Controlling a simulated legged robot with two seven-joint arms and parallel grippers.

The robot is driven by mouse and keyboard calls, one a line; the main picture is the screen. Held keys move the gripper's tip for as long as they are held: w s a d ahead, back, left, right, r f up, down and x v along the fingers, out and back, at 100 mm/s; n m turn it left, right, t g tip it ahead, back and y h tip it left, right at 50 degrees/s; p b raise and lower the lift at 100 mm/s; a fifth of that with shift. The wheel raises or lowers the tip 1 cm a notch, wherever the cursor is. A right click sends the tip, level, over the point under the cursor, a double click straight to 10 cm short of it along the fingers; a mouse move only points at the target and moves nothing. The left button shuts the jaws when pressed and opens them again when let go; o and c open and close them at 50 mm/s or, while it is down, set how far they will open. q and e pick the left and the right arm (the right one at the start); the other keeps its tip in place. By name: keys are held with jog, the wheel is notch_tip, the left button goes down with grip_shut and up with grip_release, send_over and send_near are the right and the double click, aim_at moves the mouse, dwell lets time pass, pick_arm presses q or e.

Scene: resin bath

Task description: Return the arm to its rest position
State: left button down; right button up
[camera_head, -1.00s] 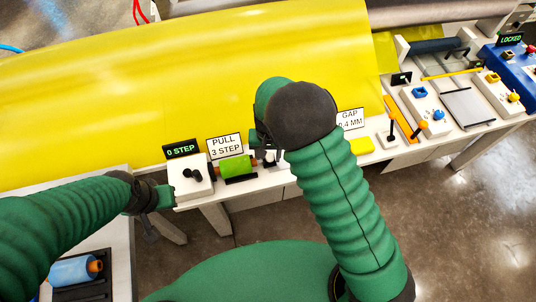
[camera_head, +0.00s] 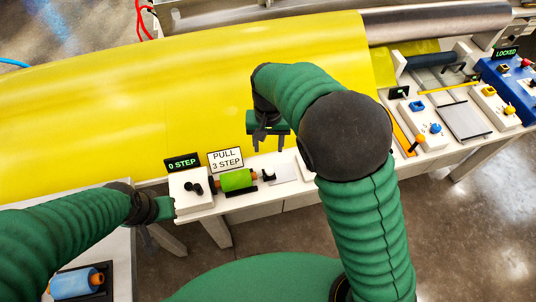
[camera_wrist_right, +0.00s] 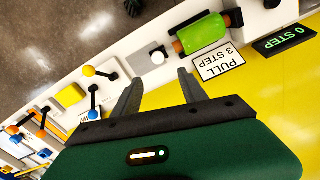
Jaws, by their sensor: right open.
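My right arm arches over the bench in the head view. Its gripper (camera_head: 268,143) points down with two dark fingers apart and nothing between them. It hangs in front of the yellow sheet, up and right of the green roll. In the right wrist view the open fingers (camera_wrist_right: 159,77) stay clear of the green roll (camera_wrist_right: 203,33) and the bench. My left gripper (camera_head: 160,209) is at the left, by the white box with black knobs (camera_head: 190,190). Its fingers are too small and dark to read.
The green roll (camera_head: 238,180) lies in its black holder beside the "PULL 3 STEP" sign (camera_head: 226,160) and "0 STEP" display (camera_head: 183,162). A blue roll (camera_head: 75,282) sits at lower left. Boxes with coloured knobs (camera_head: 427,126) and a blue panel (camera_head: 505,85) stand at right.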

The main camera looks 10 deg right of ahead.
jog(key=shift+r, duration=0.95)
jog(key=s+d+n+t+p, duration=0.1)
jog(key=s+d, duration=0.3)
jog(key=s, duration=0.3)
jog(key=s+d+f+n+t, duration=0.1)
jog(key=s+d, duration=0.4)
jog(key=s, duration=0.2)
jog(key=shift+s+n+t+p, duration=0.15)
jog(key=shift+n+t+p, duration=0.15)
jog(key=shift+p, duration=0.1)
jog(key=shift+d+f, duration=0.1)
jog(key=shift+d, duration=0.05)
dwell(1.4)
